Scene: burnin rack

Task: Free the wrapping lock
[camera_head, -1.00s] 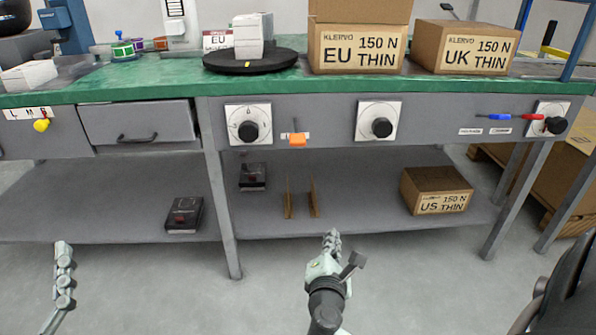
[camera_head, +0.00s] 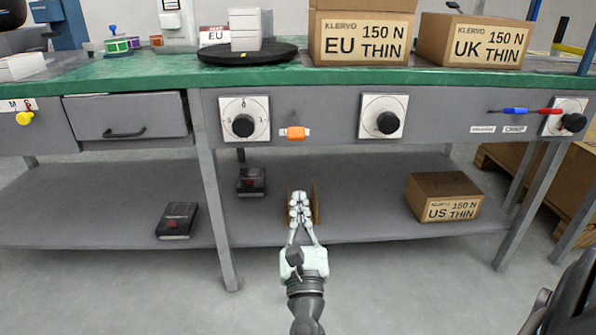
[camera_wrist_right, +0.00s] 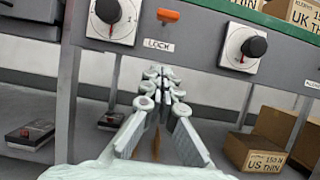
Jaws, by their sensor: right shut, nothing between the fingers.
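The lock is an orange handle (camera_head: 296,133) on the grey front panel of the bench, between two black dial knobs. In the right wrist view the orange handle (camera_wrist_right: 168,15) sits at the top, above a plate reading LOCK (camera_wrist_right: 158,45). My right gripper (camera_head: 299,197) is shut and empty, pointing forward below the handle and apart from it. In the wrist view its closed fingers (camera_wrist_right: 163,72) show below the LOCK plate. My left gripper is not in view.
The left dial (camera_head: 243,121) and right dial (camera_head: 385,120) flank the handle. The green bench top (camera_head: 180,72) overhangs the panel. On the lower shelf (camera_head: 365,205) stand a US THIN box (camera_head: 445,197) and dark red-topped devices (camera_head: 178,220). Floor in front is clear.

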